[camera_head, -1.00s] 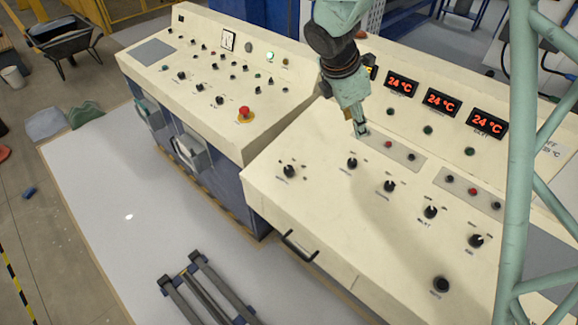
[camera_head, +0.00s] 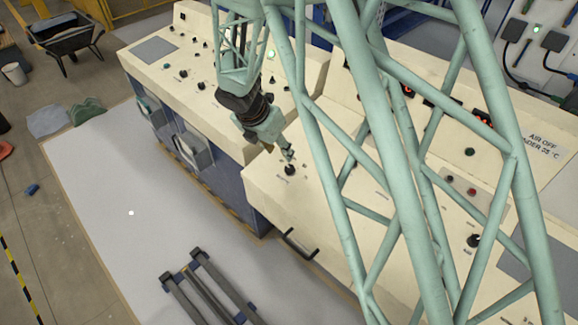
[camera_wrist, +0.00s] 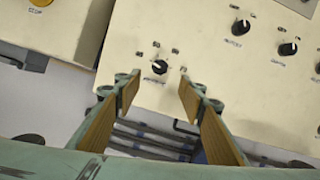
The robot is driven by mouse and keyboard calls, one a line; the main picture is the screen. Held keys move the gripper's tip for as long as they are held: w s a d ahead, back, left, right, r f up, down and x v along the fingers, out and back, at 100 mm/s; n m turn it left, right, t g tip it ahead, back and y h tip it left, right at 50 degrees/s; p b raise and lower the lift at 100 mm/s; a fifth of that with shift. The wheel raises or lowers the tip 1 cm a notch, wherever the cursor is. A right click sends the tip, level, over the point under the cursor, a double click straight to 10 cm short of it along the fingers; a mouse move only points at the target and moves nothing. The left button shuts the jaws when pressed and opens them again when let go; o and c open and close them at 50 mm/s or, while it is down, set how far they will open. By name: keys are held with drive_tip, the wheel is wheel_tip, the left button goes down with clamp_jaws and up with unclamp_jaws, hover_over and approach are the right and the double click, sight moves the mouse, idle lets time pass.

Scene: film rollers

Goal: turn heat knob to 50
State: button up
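A black round knob (camera_head: 290,170) sits at the left front corner of the cream right-hand console. In the wrist view this knob (camera_wrist: 159,67) has a white pointer mark and several small number labels around it, too small to read surely. Its name label is blurred, so I cannot tell if it is the heat knob. My gripper (camera_head: 287,155) is just above the knob in the head view. In the wrist view my gripper (camera_wrist: 160,84) is open, its two wood-coloured fingers apart with the knob showing between and slightly beyond the tips. No contact is visible.
Other black knobs (camera_wrist: 240,27) and (camera_wrist: 288,49) lie to the right on the same panel. A left console (camera_head: 170,85) stands beside it. A drawer handle (camera_head: 300,245) juts from the front. My lattice arm hides much of the right console in the head view.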

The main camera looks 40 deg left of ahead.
sight(290, 168)
drive_tip(key=shift+f, duration=0.1)
idle(0.3)
drive_tip(key=shift+x, duration=6.8)
drive_tip(key=c, duration=0.8)
drive_tip(key=shift+m+b, duration=0.4)
drive_tip(key=shift+b, duration=0.05)
drive_tip(key=shift+c, duration=0.2)
drive_tip(key=m+b, duration=0.2)
drive_tip(key=m, duration=0.2)
drive_tip(key=shift+f+h+b, duration=0.15)
drive_tip(key=shift+h+b, duration=0.2)
drive_tip(key=shift+h, duration=0.05)
drive_tip(key=m+b, duration=0.1)
drive_tip(key=m, duration=0.1)
drive_tip(key=m+b, duration=0.1)
drive_tip(key=m, duration=0.2)
drive_tip(key=shift+g+h+b, duration=0.3)
drive_tip(key=shift+h, duration=0.1)
drive_tip(key=shift+m, duration=0.3)
